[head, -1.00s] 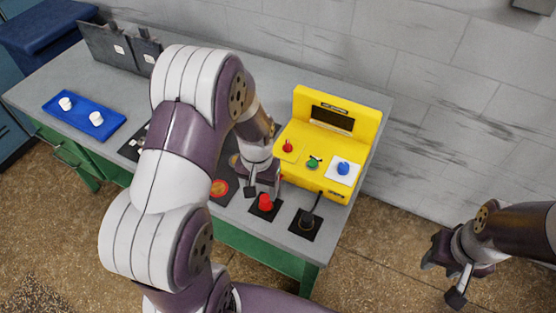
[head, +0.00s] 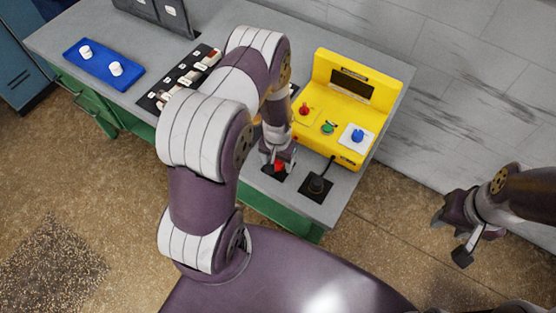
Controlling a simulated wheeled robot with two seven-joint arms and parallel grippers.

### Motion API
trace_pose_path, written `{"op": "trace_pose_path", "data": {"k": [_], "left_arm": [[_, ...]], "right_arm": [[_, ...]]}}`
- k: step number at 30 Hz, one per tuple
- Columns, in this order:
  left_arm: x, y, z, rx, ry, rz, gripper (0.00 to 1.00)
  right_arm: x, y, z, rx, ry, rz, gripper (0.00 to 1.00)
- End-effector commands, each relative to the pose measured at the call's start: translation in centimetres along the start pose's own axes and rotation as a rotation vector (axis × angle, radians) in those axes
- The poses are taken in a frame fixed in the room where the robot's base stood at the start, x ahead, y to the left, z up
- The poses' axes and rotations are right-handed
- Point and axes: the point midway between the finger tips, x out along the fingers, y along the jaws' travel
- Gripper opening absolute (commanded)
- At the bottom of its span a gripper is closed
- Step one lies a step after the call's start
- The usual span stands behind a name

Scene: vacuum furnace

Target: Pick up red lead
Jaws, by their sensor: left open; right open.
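The red lead (head: 280,168) stands on a black square at the front edge of the grey bench. My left gripper (head: 279,161) is right over it, pointing down, and partly hides it. Its jaws are open; I cannot tell whether they touch the lead. My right gripper (head: 452,238) is open and empty, off to the right of the bench over the floor.
A black lead (head: 317,184) stands on its own black square just right of the red one. A blue tray (head: 103,57) with white knobs lies at the left of the grey bench (head: 215,22).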

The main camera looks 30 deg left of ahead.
Motion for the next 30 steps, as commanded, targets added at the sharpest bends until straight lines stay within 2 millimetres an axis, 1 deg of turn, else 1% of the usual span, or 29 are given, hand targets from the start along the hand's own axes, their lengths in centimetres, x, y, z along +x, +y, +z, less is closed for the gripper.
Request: {"op": "trace_pose_path", "data": {"k": [4, 5, 6, 8, 9, 10, 17, 20, 23, 26, 27, 30], "left_arm": [[0.0, 0.0, 0.0, 0.000, 0.001, 0.000, 0.67], [0.0, 0.0, 0.0, 0.000, 0.001, 0.000, 0.60], [0.0, 0.0, 0.0, 0.000, 0.001, 0.000, 0.47], [0.0, 0.0, 0.0, 0.000, 0.001, 0.000, 0.28], [0.0, 0.0, 0.0, 0.000, 0.001, 0.000, 0.14], [0.0, 0.0, 0.0, 0.000, 0.001, 0.000, 0.10], [-0.1, 0.0, -0.1, 0.000, 0.001, 0.000, 0.10], [-0.4, 0.0, -0.1, 0.000, 0.002, 0.000, 0.10], [-1.3, 0.0, -0.1, 0.000, 0.003, 0.000, 0.10], [-3.0, 0.0, -0.2, 0.000, 0.007, 0.000, 0.10], [-3.9, 0.0, -0.2, 0.000, 0.007, 0.000, 0.10], [-5.2, 2.2, 0.6, 0.006, 0.004, 0.000, 0.10]], "right_arm": [[0.1, 0.0, 0.0, 0.000, 0.000, 0.000, 0.43], [0.1, 0.0, 0.0, 0.000, 0.000, 0.000, 0.43], [0.1, 0.0, 0.0, 0.000, 0.000, 0.000, 0.43], [0.1, 0.0, 0.0, 0.000, 0.000, 0.000, 0.43], [0.1, 0.0, 0.0, 0.000, 0.000, 0.000, 0.43], [0.1, 0.0, 0.0, 0.000, 0.000, 0.000, 0.43], [0.1, 0.0, 0.0, 0.000, 0.000, 0.000, 0.43], [0.2, 0.0, 0.0, 0.000, 0.000, 0.000, 0.43], [0.6, 0.0, 0.1, 0.000, 0.000, 0.000, 0.43], [1.1, 0.0, 0.1, 0.000, 0.000, 0.000, 0.43], [1.4, 0.0, 0.2, 0.000, 0.000, 0.000, 0.43], [1.9, 0.0, 0.2, 0.000, 0.000, 0.000, 0.43]]}}
